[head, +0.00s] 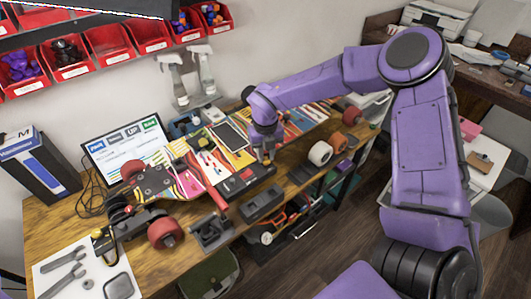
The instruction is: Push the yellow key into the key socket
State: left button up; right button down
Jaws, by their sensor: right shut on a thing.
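A long electric skateboard with a colourful deck (190,183) lies across the wooden workbench. A black housing (237,186) with a small red mark is set in the middle of the deck. My right gripper (267,159) points down at the far right end of this housing, its fingers close together. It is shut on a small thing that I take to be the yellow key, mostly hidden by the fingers. The key socket is too small or covered to make out, and I cannot tell whether the key touches it. My left gripper is not in view.
A laptop-like screen (122,148) and two spray bottles (207,72) stand behind the board. Red bins (109,43) hang on the wall. Tools (63,272) lie on a white sheet at left.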

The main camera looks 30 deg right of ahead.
jog(key=shift+f+b, duration=0.35)
jog(key=shift+f, duration=0.1)
dwell(0.5)
jog(key=c, duration=0.6)
grip_release()
jog(key=shift+o, duration=0.2)
jog(key=shift+r, duration=0.15)
jog(key=shift+r+p, duration=3.65)
jog(key=shift+r, duration=0.8)
jog(key=shift+f, duration=0.1)
